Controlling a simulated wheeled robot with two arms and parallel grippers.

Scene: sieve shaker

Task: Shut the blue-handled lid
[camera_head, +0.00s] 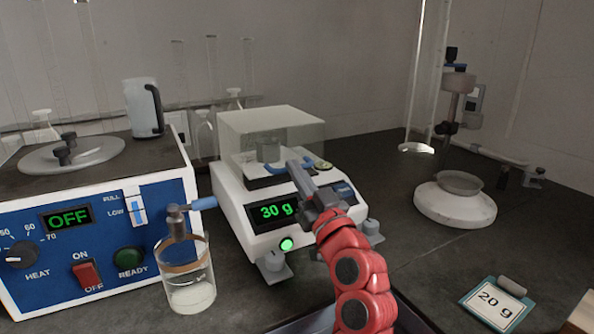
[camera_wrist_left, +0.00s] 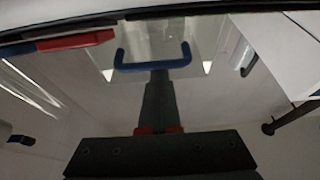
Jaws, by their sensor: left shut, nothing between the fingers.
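The clear lid (camera_head: 270,125) is a see-through box on top of the white balance (camera_head: 235,205), over a small grey cup (camera_head: 268,150). Its blue handle (camera_head: 275,169) is on the side facing me. I cannot tell whether the lid is fully down. My left gripper (camera_head: 296,170) is shut and empty, its tips close to the handle's right end in the head view. In the left wrist view the shut fingers (camera_wrist_left: 158,90) point at the blue handle (camera_wrist_left: 153,62) and overlap its middle. Contact cannot be told. My right gripper is out of view.
The balance display (camera_head: 277,211) reads 30 g. On the left stand a blue-fronted heater (camera_head: 105,235) and a glass beaker (camera_head: 190,285) below a blue-handled tap (camera_head: 203,203). On the right are a round white stand (camera_head: 455,205) and a 20 g card (camera_head: 495,303).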

